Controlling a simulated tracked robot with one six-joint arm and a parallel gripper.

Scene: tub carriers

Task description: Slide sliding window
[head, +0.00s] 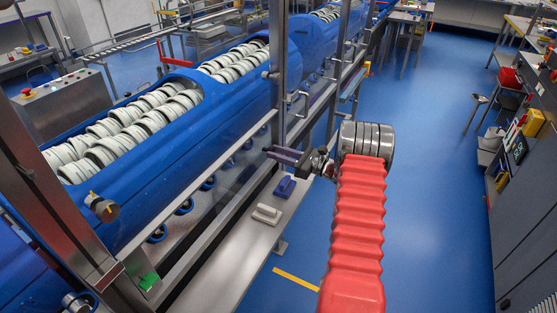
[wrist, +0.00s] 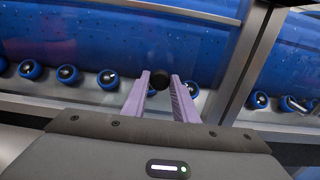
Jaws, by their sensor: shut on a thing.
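The sliding window is a clear pane in a metal frame along the side of the blue machine. Its lower part shows in the head view (head: 232,168), and in the wrist view (wrist: 100,50) I look through it. A round black knob (wrist: 153,75) stands out in front of the pane. My gripper (head: 270,152) reaches to the window from the right. In the wrist view (wrist: 160,84) its two pale purple fingers are shut on the knob, one on each side. The fingertips partly hide the knob in the head view.
A metal post (wrist: 247,65) stands just right of the fingers. Blue rollers (wrist: 108,79) lie behind the pane. A steel shelf (head: 225,245) below holds a white block (head: 267,214) and a blue block (head: 285,187). The blue floor (head: 430,200) on the right is clear.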

